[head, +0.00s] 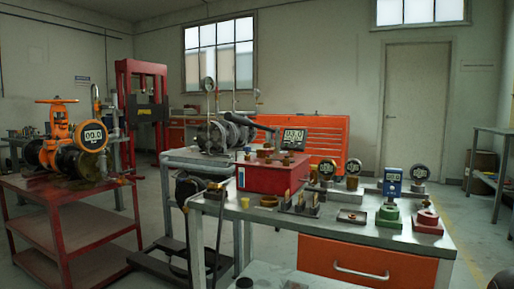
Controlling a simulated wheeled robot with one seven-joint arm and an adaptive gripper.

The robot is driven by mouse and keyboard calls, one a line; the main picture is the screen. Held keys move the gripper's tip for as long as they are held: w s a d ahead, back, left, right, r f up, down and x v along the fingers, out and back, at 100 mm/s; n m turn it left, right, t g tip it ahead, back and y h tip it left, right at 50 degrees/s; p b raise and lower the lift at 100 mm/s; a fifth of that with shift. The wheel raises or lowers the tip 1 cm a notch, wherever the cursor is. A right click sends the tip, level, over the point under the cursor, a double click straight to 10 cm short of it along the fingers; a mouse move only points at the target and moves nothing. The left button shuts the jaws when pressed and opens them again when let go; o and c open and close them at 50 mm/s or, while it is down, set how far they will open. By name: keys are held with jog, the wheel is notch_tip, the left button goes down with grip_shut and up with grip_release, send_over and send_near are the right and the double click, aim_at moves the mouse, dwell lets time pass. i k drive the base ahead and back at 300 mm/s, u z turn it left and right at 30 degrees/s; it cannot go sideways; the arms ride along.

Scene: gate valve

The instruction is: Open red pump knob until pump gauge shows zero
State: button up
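My gripper is not in view. A red box-shaped unit (275,176), which may be the pump, sits on the metal workbench in the middle. A square dark digital gauge (293,138) stands at its back right; its digits are too small to read surely. A black lever (250,124) slants above the box. Small fittings are on the box top, but I cannot tell which one is the red knob. An orange gate valve (60,130) with a handwheel stands on the left cart. Its round digital gauge (93,136) seems to read 00.0.
The workbench (330,228) holds several gauges and fittings, including a blue gauge (392,182) and a green fitting (389,215). A red cart (85,235) stands left. A metal shelf (490,175) is at right.

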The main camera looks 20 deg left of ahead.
aim_at(268, 152)
jog(key=u, duration=2.7)
jog(key=k, duration=1.15)
jog(key=z, duration=1.5)
jog(key=i, duration=0.5)
jog(key=z, duration=0.05)
